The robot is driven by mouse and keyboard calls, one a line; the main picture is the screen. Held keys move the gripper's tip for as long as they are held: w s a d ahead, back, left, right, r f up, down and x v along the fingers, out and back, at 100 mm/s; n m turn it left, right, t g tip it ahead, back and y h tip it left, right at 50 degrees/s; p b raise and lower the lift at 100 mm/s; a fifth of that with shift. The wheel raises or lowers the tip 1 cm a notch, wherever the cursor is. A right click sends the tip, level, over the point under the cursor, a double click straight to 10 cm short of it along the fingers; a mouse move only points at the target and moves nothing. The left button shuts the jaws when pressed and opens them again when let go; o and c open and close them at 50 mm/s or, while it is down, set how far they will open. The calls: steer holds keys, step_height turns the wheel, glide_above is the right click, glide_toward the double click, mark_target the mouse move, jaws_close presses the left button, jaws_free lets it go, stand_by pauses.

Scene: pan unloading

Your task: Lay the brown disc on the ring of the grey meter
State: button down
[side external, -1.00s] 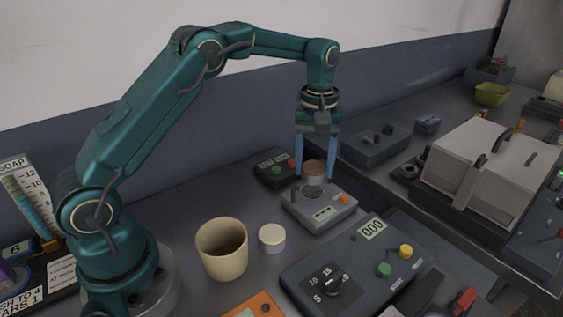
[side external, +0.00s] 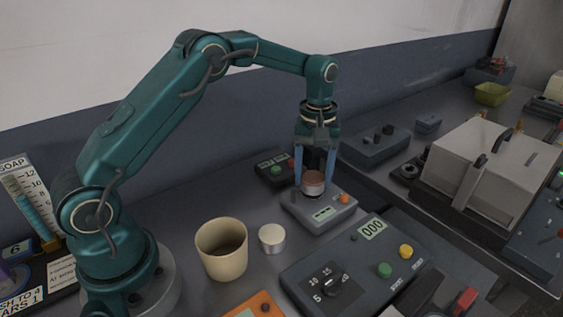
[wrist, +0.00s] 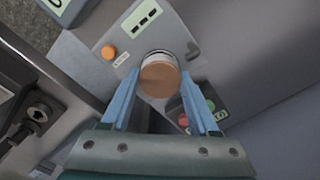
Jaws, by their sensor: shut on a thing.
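The brown disc (side external: 314,177) has a brown top and a pale side. My gripper (side external: 314,186) is shut on it, with one blue finger on either side. The grey meter (side external: 335,212) sits on the bench below, with a small display and an orange button. The disc is over the meter's ring and mostly hides it; I cannot tell whether they touch. In the wrist view the disc (wrist: 159,78) is between the fingertips and covers most of the ring above the meter's face (wrist: 178,18).
A cream cup (side external: 222,262) and a small round pale-topped pot (side external: 272,238) stand to the left. A dark control box (side external: 350,275) with a dial lies in front. A small dark box (side external: 268,170) with coloured buttons is close behind the meter.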

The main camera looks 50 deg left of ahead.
mark_target(314, 177)
steer(key=shift+f, duration=0.45)
steer(key=shift+c, duration=0.3)
jaws_free()
step_height(314, 177, up, 5)
steer(key=s+d+r+m+t, duration=0.1)
steer(key=s+r+t, duration=0.1)
steer(key=s+r, duration=0.4)
steer(key=s+d+r+m+t, duration=0.1)
steer(key=s+d+r+t, duration=0.15)
steer(key=r, duration=0.55)
steer(key=s+f+m+t, duration=0.1)
steer(key=s+f+m, duration=0.6)
steer(key=s, duration=0.6)
